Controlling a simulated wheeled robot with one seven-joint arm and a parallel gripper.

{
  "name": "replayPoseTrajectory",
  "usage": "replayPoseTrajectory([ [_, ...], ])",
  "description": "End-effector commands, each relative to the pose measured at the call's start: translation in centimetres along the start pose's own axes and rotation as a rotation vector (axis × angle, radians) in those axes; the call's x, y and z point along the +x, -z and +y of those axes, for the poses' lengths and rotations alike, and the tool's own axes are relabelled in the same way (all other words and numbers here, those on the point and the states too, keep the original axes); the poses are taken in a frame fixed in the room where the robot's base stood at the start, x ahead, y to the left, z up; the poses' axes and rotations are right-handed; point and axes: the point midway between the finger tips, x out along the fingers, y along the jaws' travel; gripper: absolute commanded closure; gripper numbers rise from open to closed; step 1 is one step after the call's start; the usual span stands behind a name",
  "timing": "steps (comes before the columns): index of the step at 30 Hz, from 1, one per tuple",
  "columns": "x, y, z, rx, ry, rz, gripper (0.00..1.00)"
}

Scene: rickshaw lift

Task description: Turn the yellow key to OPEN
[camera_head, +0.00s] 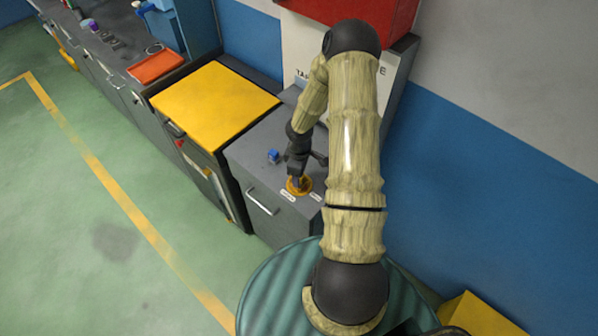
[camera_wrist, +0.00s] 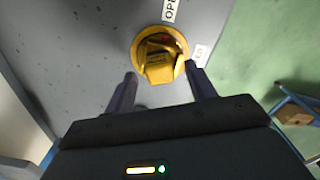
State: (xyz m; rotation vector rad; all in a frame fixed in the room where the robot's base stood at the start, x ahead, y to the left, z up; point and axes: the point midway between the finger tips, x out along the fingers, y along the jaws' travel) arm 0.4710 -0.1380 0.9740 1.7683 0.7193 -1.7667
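The yellow key (camera_wrist: 158,66) sits in a round yellow dial on a grey cabinet top. In the wrist view its handle points down toward my gripper. A white OPEN label (camera_wrist: 171,9) is above the dial, and a second label (camera_wrist: 200,54), partly hidden by a finger, is at its right. My gripper (camera_wrist: 160,73) is open, with one finger on each side of the key's lower end and visible gaps between. In the head view my gripper (camera_head: 299,170) is right over the yellow dial (camera_head: 294,189) and hides most of the key.
A small blue object (camera_head: 273,156) lies on the grey cabinet (camera_head: 250,160) left of my gripper. A yellow-topped cabinet (camera_head: 212,100) and an orange tray (camera_head: 156,66) stand farther left. A blue and grey wall is at the right. The green floor at the left is clear.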

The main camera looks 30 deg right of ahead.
Motion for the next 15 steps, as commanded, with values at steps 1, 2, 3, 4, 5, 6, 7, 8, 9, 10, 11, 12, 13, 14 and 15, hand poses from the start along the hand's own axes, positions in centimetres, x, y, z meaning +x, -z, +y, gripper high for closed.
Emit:
replayPoseTrajectory([
  [1, 0.0, 0.0, 0.0, 0.0, 0.0, 0.0, 0.45],
  [2, 0.0, 0.0, 0.0, 0.0, 0.0, 0.0, 0.45],
  [3, 0.0, 0.0, 0.0, 0.001, 0.0, 0.0, 0.45],
  [4, 0.0, 0.0, 0.0, 0.001, 0.0, 0.0, 0.45],
  [5, 0.0, 0.0, 0.0, 0.001, 0.0, 0.0, 0.45],
  [6, 0.0, 0.0, 0.0, 0.001, 0.0, 0.0, 0.45],
  [7, 0.0, 0.0, 0.0, 0.001, 0.0, 0.0, 0.45],
  [8, -0.1, 0.0, 0.0, 0.001, 0.0, 0.0, 0.45],
  [9, -0.1, 0.0, 0.0, 0.002, 0.0, 0.0, 0.45],
  [10, -0.3, 0.0, 0.0, 0.002, -0.001, 0.0, 0.45],
  [11, -0.4, 0.0, 0.1, 0.003, -0.001, 0.0, 0.45],
  [12, -0.7, 0.0, 0.1, 0.003, -0.002, 0.0, 0.45],
  [13, -1.0, 0.0, 0.1, 0.002, -0.002, 0.001, 0.45],
  [14, -1.3, 0.0, 0.1, 0.002, -0.002, 0.001, 0.45],
  [15, -1.8, 0.0, 0.1, 0.004, -0.003, 0.001, 0.45],
])
